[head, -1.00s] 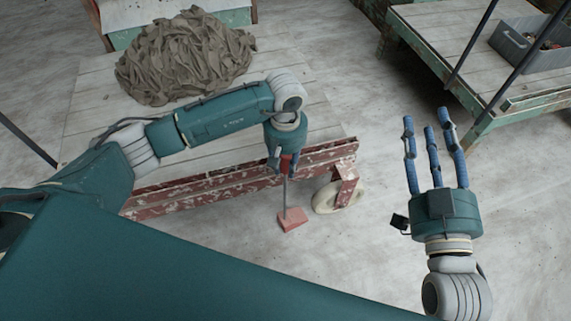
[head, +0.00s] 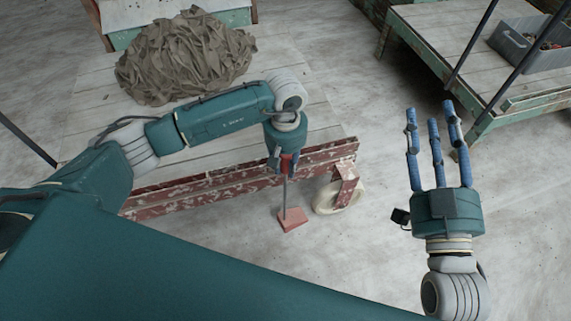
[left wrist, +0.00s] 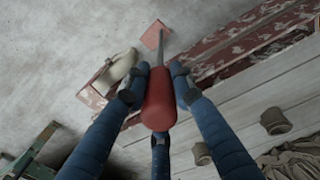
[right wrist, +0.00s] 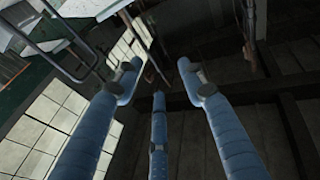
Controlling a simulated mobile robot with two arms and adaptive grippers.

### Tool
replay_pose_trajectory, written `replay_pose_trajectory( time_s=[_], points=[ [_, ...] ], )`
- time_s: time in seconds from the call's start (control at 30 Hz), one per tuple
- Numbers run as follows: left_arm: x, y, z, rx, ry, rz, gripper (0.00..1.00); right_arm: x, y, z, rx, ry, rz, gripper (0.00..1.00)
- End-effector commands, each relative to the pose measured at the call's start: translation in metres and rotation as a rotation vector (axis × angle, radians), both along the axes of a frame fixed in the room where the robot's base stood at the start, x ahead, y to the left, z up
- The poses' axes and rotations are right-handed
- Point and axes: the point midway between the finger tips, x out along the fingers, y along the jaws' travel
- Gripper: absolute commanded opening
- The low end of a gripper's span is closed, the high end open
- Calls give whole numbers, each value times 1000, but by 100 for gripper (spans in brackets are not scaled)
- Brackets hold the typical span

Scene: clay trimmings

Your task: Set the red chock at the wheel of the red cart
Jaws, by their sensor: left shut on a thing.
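The red chock (head: 292,219) is a small red block on a thin grey rod with a red handle (left wrist: 159,98). My left gripper (head: 285,162) is shut on the handle and holds the rod near upright, with the block low by the floor. I cannot tell whether the block touches the floor. The red cart (head: 240,176) has a chipped red side rail and a pale plank deck. Its cream wheel (head: 328,198) is just right of the block, with a small gap in the head view. The wheel also shows in the left wrist view (left wrist: 122,66). My right gripper (head: 436,125) is open and empty.
A heap of grey-brown clay trimmings (head: 185,57) lies on the cart deck. A green-framed plank table (head: 440,40) at the upper right carries a grey bin (head: 530,45). Pale floor is clear between cart and table.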

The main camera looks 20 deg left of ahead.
Motion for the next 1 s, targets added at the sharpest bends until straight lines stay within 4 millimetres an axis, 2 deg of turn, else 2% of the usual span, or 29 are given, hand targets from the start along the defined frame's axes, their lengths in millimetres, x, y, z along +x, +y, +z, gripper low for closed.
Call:
replay_pose_trajectory(
  time_s=[0.93, 0.97, 1.0],
  points=[
    [-3, -1, -7, 0, 6, -1, 1, -2, 1, 14, 16, -61, 4, 40],
    [-3, -1, -7, -1, 7, -1, 26, -2, 1, 14, 16, -60, 4, 40],
    [-3, -1, -7, -1, 7, -1, 34, -2, 1, 14, 16, -61, 4, 40]
  ],
)
